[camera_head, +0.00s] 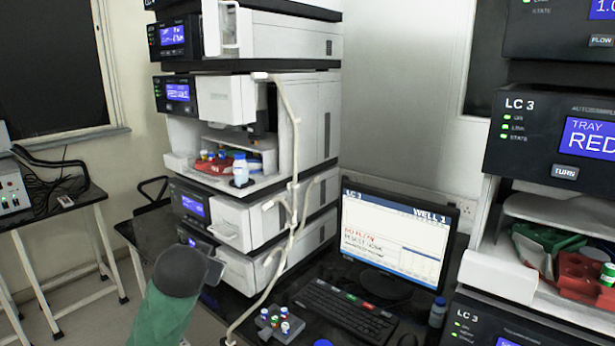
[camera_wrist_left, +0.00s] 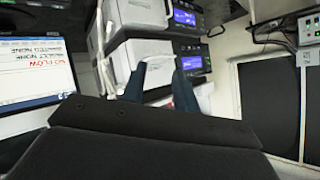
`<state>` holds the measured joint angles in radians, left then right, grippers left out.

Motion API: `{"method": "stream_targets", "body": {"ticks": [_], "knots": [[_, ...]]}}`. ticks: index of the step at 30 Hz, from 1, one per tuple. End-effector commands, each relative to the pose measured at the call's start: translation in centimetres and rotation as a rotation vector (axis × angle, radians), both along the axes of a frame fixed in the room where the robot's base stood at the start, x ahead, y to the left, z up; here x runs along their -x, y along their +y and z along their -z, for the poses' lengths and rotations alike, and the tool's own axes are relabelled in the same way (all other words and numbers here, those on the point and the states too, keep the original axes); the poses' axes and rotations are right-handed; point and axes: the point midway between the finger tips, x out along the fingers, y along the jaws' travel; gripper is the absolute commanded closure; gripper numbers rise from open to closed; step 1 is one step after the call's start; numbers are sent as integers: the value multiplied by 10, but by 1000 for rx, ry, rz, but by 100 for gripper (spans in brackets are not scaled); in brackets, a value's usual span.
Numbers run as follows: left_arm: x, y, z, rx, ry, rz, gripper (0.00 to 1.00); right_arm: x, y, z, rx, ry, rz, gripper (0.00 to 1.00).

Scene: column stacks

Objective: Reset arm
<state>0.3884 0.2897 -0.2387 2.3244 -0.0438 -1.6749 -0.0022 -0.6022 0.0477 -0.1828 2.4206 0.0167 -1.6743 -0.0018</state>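My left arm (camera_head: 165,310) comes in from the bottom left of the head view, with a green sleeve and a dark grey wrist end. It is held up in front of the left instrument stack. In the left wrist view my left gripper (camera_wrist_left: 160,88) shows two dark fingers spread apart with nothing between them, so it is open. The fingers point toward the stack's lower modules. In the head view the fingers are mostly hidden behind the wrist. My right arm and gripper are in neither view.
The left stack (camera_head: 265,215) has an open bay with a red tray (camera_head: 216,165) and vials. A monitor (camera_head: 392,237), keyboard (camera_head: 343,311) and small vial rack (camera_head: 278,322) stand on the black bench. Another stack (camera_head: 545,140) rises at right. Pale tubing (camera_head: 295,150) hangs in front of the left stack.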

Motion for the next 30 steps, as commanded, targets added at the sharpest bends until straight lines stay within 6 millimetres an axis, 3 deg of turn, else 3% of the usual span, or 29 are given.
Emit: {"method": "stream_targets", "body": {"ticks": [1, 9, 20, 30], "knots": [[10, -6, 21, 19, 34, 13, 70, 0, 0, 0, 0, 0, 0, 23], [68, -31, 111, 112, 186, 59, 70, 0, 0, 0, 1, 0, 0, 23], [157, -49, 220, 204, 393, 49, 70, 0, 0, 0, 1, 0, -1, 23], [257, -64, 315, 272, 619, 14, 70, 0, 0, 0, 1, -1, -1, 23]]}}
